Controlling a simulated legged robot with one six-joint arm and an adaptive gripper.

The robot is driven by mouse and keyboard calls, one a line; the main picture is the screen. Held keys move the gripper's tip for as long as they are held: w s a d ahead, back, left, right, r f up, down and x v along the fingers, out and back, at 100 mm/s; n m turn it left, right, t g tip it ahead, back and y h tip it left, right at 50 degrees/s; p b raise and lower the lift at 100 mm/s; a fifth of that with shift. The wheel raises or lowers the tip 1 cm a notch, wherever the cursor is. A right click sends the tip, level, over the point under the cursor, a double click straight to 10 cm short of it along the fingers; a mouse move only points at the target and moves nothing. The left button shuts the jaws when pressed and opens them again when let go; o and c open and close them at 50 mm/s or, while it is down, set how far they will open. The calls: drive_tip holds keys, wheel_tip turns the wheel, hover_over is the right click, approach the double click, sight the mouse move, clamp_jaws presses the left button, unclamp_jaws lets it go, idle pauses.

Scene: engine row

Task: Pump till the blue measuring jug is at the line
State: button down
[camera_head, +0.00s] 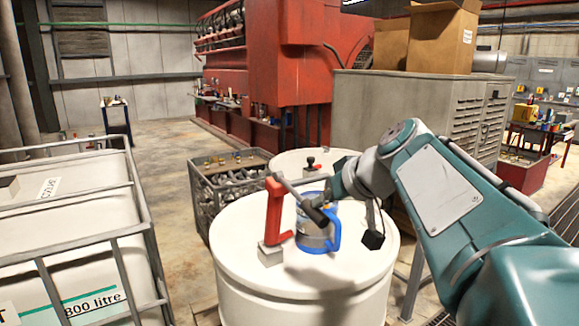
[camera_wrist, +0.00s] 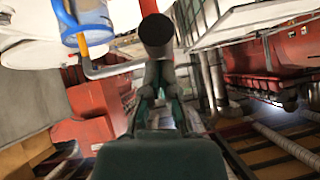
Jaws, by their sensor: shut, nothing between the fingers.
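A red hand pump (camera_head: 273,212) stands on the lid of a white drum (camera_head: 240,262). Its grey lever slopes down to the right and ends in a dark grip (camera_head: 314,212). The blue measuring jug (camera_head: 318,238) stands on the lid just right of the pump, partly behind the grip. The liquid level in it cannot be made out. My gripper (camera_head: 338,188) is shut and empty, up and right of the grip. In the wrist view, the round end of the grip (camera_wrist: 156,34) appears just past my fingertips (camera_wrist: 160,70); contact cannot be told. The jug (camera_wrist: 90,22) shows upper left.
A second white drum (camera_head: 285,162) with a black-knobbed fitting stands behind. A metal crate (camera_head: 205,185) is to its left. A caged white tank (camera_head: 60,215) fills the left foreground. A grey cabinet (camera_head: 400,95) with cardboard boxes (camera_head: 440,40) stands behind my arm. Open floor lies at centre left.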

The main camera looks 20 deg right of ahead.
sight(321, 220)
drive_tip(key=shift+w+f, duration=0.15)
drive_tip(key=shift+f, duration=1.9)
